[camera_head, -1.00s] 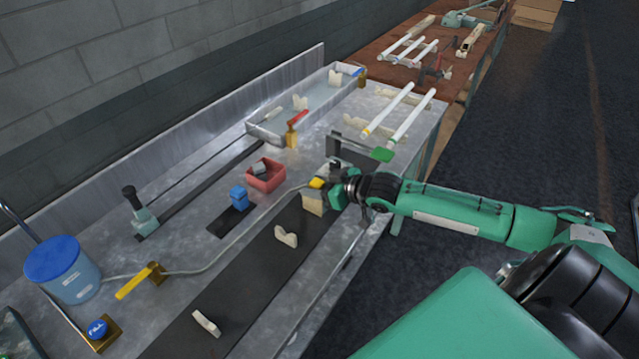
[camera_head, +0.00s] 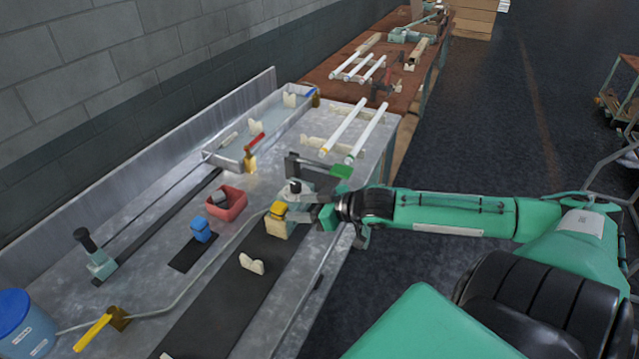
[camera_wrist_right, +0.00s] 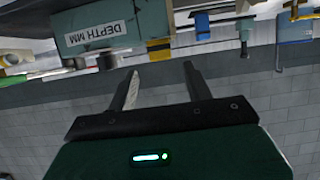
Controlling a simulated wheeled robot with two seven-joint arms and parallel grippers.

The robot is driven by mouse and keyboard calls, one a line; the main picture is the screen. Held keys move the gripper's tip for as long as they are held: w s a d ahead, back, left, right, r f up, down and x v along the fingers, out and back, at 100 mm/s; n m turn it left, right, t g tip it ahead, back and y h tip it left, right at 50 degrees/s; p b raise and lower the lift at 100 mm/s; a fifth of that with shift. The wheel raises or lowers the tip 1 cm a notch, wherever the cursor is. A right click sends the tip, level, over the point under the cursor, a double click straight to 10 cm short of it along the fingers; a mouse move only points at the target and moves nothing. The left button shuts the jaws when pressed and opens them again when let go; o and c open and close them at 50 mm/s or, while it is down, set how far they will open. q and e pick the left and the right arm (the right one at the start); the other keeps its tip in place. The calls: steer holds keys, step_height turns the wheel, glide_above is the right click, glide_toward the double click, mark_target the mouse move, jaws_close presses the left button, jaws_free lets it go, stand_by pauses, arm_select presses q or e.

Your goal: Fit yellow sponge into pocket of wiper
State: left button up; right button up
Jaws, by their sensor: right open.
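A small yellow piece, which looks like the sponge (camera_head: 278,208), sits at the top of a cream block (camera_head: 276,228) on the dark strip of the bench. I cannot tell whether the block is the wiper or how deep the yellow piece sits in it. My right gripper (camera_head: 308,210) is just right of the block, its fingers pointing left toward it. In the right wrist view, my right gripper (camera_wrist_right: 160,78) has its fingers apart with nothing between them. A yellow-and-black piece (camera_wrist_right: 158,48) shows beyond the fingertips. My left gripper is not in view.
A blue block (camera_head: 201,229) and a red bin (camera_head: 226,204) stand left of the cream block. A cream V-shaped rest (camera_head: 252,263) lies nearer on the strip. White tubes (camera_head: 344,126) lie behind. A teal block labelled DEPTH MM (camera_wrist_right: 112,28) is close to my right fingers.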

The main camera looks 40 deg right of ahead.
steer(key=shift+p+v, duration=0.55)
steer(key=shift+v, duration=1.6)
